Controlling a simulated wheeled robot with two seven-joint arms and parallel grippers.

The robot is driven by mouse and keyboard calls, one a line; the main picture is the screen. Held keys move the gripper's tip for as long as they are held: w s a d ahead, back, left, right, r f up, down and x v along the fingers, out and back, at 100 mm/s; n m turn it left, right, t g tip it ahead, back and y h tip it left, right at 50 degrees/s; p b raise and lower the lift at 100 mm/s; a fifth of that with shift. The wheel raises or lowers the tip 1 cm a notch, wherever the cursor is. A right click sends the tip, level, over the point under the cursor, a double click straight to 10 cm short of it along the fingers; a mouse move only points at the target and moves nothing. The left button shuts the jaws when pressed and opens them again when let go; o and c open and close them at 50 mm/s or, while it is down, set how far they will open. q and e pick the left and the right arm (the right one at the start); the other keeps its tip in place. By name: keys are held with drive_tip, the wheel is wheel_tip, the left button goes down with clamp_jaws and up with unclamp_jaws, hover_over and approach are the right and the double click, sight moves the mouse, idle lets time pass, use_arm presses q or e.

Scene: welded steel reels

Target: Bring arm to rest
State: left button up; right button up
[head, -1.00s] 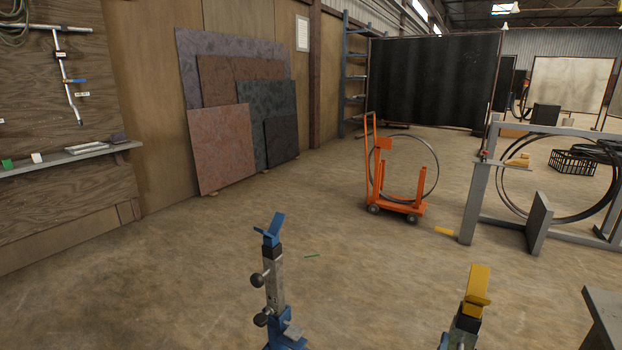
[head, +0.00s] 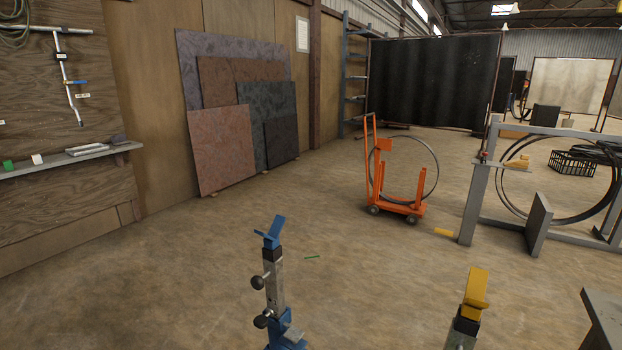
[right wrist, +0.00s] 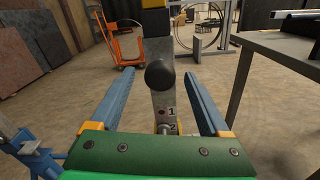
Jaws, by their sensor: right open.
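My right gripper (right wrist: 158,76) is open in the right wrist view. Its two blue fingers point forward, one on each side of a grey steel post (right wrist: 164,108) marked 1 and 2. A round black knob (right wrist: 161,75) on the post shows between the fingers. I cannot tell how deep the post sits between them. In the head view, a stand with a yellow angled top (head: 475,288) is at the bottom right, its foot cut off by the frame. My left gripper is not in view. My right gripper does not show in the head view.
A blue-topped stand (head: 271,285) with black knobs is left of the yellow-topped one. A grey table (head: 604,316) is at the lower right. An orange cart (head: 398,203) and a grey frame with a large ring (head: 475,190) stand farther back. The floor between is mostly clear.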

drive_tip(key=shift+s+a, duration=0.3)
drive_tip(key=shift+s, duration=0.2)
drive_tip(key=s+a+f+m+g+y+p, duration=0.3)
drive_tip(key=s+f+m+g, duration=0.15)
drive_tip(key=f, duration=0.55)
drive_tip(key=s+a+f+m+g+y+p, duration=0.25)
drive_tip(key=s+f+m, duration=0.3)
drive_tip(key=f, duration=0.45)
drive_tip(key=s+f+m+g+y+p, duration=0.2)
drive_tip(key=s+m, duration=0.5)
drive_tip(key=s, duration=0.4)
drive_tip(key=s+a+f+m+g+y+p, duration=0.1)
drive_tip(key=s+f+m+g+p, duration=0.1)
drive_tip(key=s+f+m+g, duration=0.3)
drive_tip(key=s+m, duration=0.3)
drive_tip(key=s, duration=0.4)
drive_tip(key=shift+s+a+f+y, duration=0.15)
drive_tip(key=shift+s+f+y, duration=0.05)
drive_tip(key=shift+f+y, duration=0.15)
